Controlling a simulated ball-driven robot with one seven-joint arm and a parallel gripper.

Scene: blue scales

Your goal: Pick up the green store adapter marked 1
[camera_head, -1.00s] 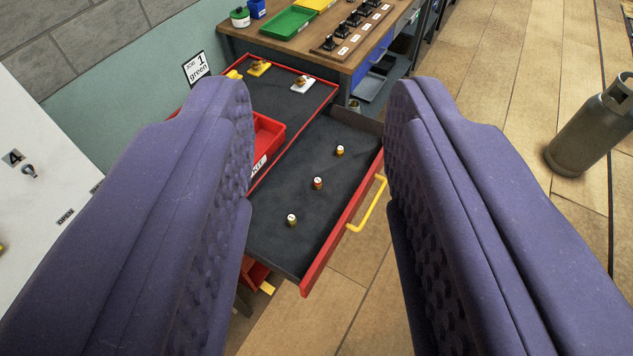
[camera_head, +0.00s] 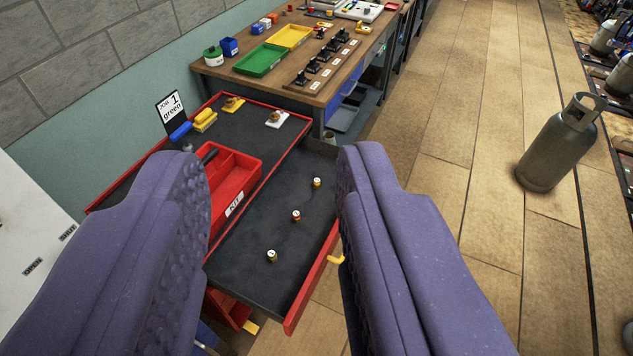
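Three small white-topped adapters stand apart in the open drawer (camera_head: 250,285). The near one (camera_head: 272,256) has an olive or yellowish-green body. The middle one (camera_head: 296,215) looks reddish-brown, and the far one (camera_head: 317,183) looks yellowish. Their markings are too small to read, so I cannot tell which is marked 1. My gripper (camera_head: 268,165) is open, with its two purple padded fingers wide apart and nothing between the pads. In the picture the adapters show in the gap between the fingers. The right finger covers part of the drawer's red front and its yellow handle (camera_head: 337,260).
A red KIT tray (camera_head: 235,207) sits on the red-rimmed cart top beside the drawer. A "JOB 1 green" sign (camera_head: 172,107) stands behind it. A wooden workbench (camera_head: 215,75) with green and yellow trays is beyond. A gas cylinder (camera_head: 555,150) stands on the floor at right.

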